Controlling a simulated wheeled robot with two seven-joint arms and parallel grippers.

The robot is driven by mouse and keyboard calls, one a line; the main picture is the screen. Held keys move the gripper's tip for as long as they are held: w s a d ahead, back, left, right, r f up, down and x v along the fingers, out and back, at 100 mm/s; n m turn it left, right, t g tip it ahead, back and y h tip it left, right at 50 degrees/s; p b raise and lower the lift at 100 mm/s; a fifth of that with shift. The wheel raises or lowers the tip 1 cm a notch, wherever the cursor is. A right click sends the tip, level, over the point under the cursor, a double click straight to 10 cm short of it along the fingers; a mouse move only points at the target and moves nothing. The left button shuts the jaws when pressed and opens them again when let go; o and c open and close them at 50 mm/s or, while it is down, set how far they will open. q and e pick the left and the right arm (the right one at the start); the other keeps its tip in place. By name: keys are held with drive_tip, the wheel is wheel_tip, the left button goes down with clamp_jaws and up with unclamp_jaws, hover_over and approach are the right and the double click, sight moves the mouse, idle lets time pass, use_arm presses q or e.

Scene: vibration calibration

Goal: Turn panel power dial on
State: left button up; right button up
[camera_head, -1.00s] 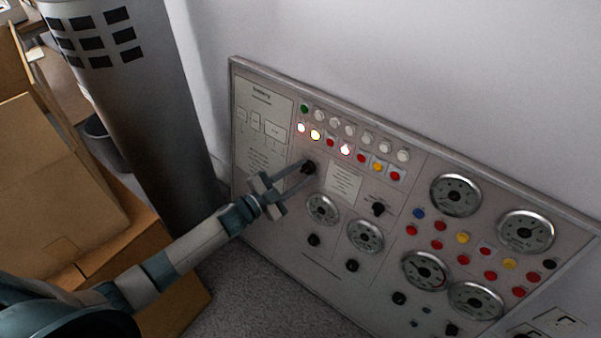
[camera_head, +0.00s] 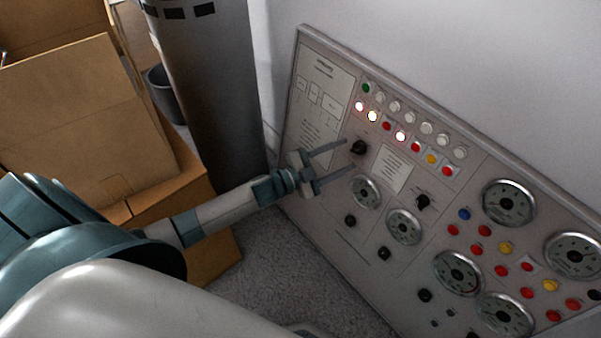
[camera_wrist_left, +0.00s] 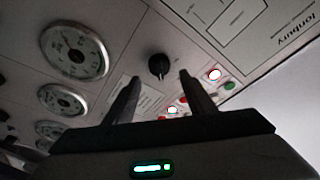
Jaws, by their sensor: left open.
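The grey control panel (camera_head: 318,150) leans against the wall in the head view. Its black dial (camera_head: 358,147), below the rows of lights at the upper left, appears to be the power dial; its label is unreadable. My left gripper (camera_head: 349,155) is open and empty, with its fingertips just in front of the dial, one above and one below. In the left wrist view the dial (camera_wrist_left: 158,66) shows uncovered between the spread fingers (camera_wrist_left: 159,77), apart from both. Several lights (camera_head: 372,116) near it glow. My right gripper is out of view.
Other black knobs (camera_head: 422,201), round gauges (camera_head: 365,192) and coloured buttons (camera_head: 485,231) cover the panel. A grey cylinder (camera_head: 215,90) stands left of it. Cardboard boxes (camera_head: 75,120) stand at the far left, near my left arm. Carpet lies below the panel.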

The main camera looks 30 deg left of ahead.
use_arm(q)
drive_tip(key=v, duration=1.4)
drive_tip(key=shift+f, duration=0.15)
drive_tip(key=s+d+f+n+g+y, duration=0.3)
drive_tip(key=s+f+n+g+y, duration=0.1)
drive_tip(key=s+f+n+y, duration=0.4)
drive_tip(key=s+d+f+n+g, duration=0.2)
drive_tip(key=s+n+g, duration=0.15)
drive_tip(key=s, duration=0.45)
drive_tip(key=s+d+f+n+g, duration=0.2)
drive_tip(key=s+d+g, duration=0.15)
drive_tip(key=s, duration=0.45)
wheel_tip(320, 180, down, 16)
drive_tip(key=t+p, duration=0.1)
drive_tip(key=p, duration=1.1)
drive_tip(key=shift+w+f+m, duration=0.25)
drive_tip(key=shift+w+m, duration=0.1)
drive_tip(key=shift+w, duration=0.05)
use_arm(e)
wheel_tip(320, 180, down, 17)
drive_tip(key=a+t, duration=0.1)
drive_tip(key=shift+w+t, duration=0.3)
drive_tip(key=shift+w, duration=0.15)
use_arm(q)
drive_tip(key=shift+d, duration=0.25)
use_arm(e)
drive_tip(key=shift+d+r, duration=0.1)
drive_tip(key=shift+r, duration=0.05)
